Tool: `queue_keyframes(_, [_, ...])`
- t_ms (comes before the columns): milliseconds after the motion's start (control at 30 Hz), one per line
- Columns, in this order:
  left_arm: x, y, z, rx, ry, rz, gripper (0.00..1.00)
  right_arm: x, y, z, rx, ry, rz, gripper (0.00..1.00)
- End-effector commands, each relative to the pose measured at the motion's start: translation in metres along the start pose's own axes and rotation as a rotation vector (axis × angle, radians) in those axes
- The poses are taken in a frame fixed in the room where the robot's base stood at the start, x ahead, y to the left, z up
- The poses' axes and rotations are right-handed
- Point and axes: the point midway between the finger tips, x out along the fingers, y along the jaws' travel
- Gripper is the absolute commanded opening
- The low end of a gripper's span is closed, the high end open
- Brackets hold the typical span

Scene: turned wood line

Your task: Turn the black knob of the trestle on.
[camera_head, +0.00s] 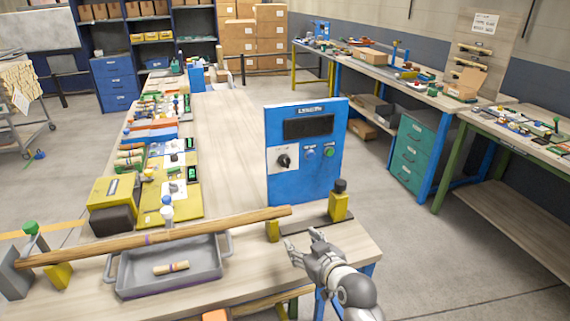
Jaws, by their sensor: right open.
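A blue upright panel (306,180) stands at the right side of the wooden worktable. A black rotary knob (284,161) sits on a white plate at its lower left; its exact setting is too small to read. A blue button (310,153) and a green button (329,152) are to its right, below a dark display (308,126). A yellow block with a black top (339,203) stands in front of the panel. My right gripper (303,247) is open and empty near the table's front right, below and apart from the knob. My left gripper is not in view.
A long wooden rod (150,237) lies across the front of the worktable (225,135), over a grey tray (170,270) with a small wooden piece. Yellow boxes and several small parts line the table's left side. Workbenches stand at the right; floor between is clear.

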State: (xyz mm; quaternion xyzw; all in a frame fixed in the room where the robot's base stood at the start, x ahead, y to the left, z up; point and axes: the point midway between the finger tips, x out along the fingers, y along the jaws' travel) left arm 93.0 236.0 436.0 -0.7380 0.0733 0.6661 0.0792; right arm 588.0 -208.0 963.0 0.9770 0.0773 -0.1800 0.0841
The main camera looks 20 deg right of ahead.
Motion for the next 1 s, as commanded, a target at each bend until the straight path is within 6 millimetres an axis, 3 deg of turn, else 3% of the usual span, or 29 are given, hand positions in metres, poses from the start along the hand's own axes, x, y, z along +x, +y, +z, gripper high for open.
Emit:
queue_keyframes(300, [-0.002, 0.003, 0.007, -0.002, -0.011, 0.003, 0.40, 0.032, 0.042, -0.105, -0.002, 0.289, 0.116, 0.53])
queue_keyframes(400, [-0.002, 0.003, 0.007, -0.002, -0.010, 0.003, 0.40, 0.035, 0.051, -0.124, -0.001, 0.340, 0.144, 0.53])
queue_keyframes(633, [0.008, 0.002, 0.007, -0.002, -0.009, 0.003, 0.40, 0.050, 0.056, -0.133, -0.001, 0.359, 0.154, 0.53])
queue_keyframes(1000, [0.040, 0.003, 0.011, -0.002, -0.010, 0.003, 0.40, 0.107, 0.064, -0.152, -0.002, 0.357, 0.152, 0.53])
